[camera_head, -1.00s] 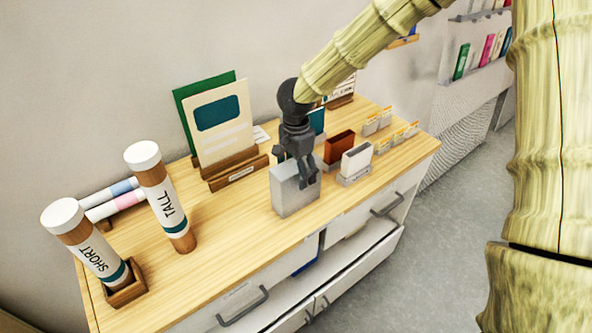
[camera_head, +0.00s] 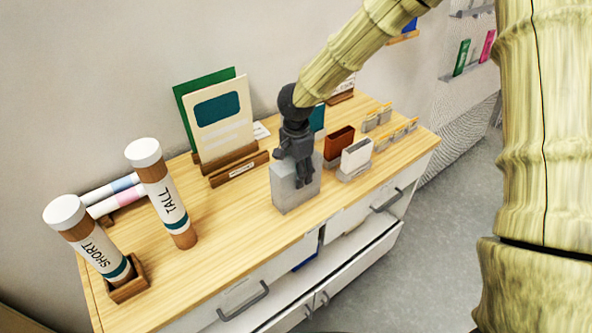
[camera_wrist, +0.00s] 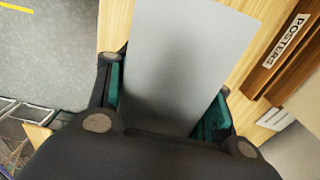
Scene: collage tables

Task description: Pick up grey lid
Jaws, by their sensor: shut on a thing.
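A grey box-shaped thing (camera_head: 284,192) stands upright on the wooden tabletop; its flat grey top, which I take for the grey lid (camera_wrist: 185,60), fills the middle of the wrist view. My gripper (camera_head: 305,182) is over the box from above, and in the wrist view my gripper (camera_wrist: 165,110) has its teal-padded fingers on either side of the grey piece, closed against it. I cannot tell where the lid ends and the box below begins. The grey piece appears to be still on the table.
A poster holder (camera_head: 238,167) with green and cream boards stands left of the gripper. Tubes marked TALL (camera_head: 165,200) and SHORT (camera_head: 95,245) stand farther left. Brown (camera_head: 338,143) and white (camera_head: 356,154) small boxes stand close on the right. The table's front strip (camera_head: 225,255) is clear.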

